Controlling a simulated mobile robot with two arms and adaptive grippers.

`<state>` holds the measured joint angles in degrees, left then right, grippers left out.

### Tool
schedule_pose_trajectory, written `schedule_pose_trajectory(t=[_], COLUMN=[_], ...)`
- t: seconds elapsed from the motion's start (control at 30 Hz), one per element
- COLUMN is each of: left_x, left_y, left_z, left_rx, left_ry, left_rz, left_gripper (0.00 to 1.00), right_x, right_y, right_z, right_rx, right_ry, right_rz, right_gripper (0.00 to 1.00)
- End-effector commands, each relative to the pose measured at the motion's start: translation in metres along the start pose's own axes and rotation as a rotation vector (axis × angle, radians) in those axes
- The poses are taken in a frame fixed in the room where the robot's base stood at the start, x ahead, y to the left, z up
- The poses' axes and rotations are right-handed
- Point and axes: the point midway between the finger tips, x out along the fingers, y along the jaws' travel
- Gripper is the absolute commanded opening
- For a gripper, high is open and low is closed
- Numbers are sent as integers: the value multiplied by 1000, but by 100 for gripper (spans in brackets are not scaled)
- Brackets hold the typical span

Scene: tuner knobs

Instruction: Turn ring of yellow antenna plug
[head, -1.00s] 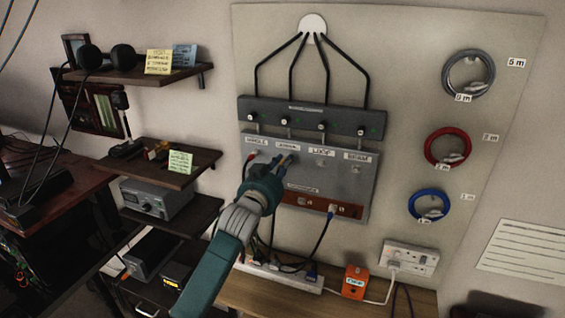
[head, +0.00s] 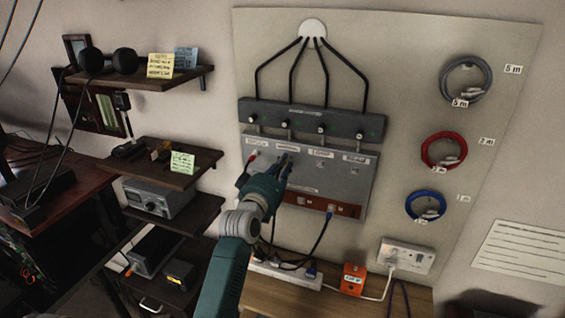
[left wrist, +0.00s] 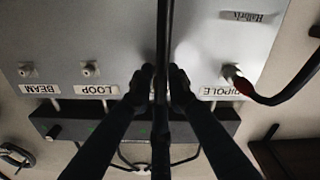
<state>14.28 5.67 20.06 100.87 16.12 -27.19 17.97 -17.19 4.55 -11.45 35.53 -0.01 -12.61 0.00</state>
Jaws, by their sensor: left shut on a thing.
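My left gripper (head: 284,166) is at the second socket from the left on the grey antenna panel (head: 350,185). In the left wrist view its two dark fingers (left wrist: 163,78) are closed in on a thing at that socket, below the panel's middle label. This is the place of an antenna plug; the fingers hide it, and I see no yellow on it. A black cable (left wrist: 164,30) runs straight through the view between the fingers. A red-ringed plug (left wrist: 240,85) sits in the DIPOLE socket beside it. My right gripper is in neither view.
The LOOP socket (left wrist: 89,69) and BEAM socket (left wrist: 27,70) are empty. A dark strip with several knobs (head: 312,122) runs above the panel. Coiled cables, such as the red coil (head: 443,151), hang at right. Shelves (head: 165,155) stand at left.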

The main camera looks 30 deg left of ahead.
Motion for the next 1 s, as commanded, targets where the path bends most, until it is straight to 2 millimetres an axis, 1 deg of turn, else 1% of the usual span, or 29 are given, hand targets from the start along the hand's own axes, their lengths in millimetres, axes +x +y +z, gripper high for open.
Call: schedule_pose_trajectory(t=[0.03, 0.7, 1.0], left_x=[0, 1, 1], left_y=[2, 2, 3], left_z=[-3, -4, -4], left_rx=[-49, -683, -926], left_ry=[5, 6, 6], left_rz=[2, 6, 7], left_gripper=[0, 0, 0], right_x=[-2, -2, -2], right_y=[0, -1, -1], right_z=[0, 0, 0], right_rx=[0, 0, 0], right_ry=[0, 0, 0], right_rz=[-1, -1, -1], right_gripper=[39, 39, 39])
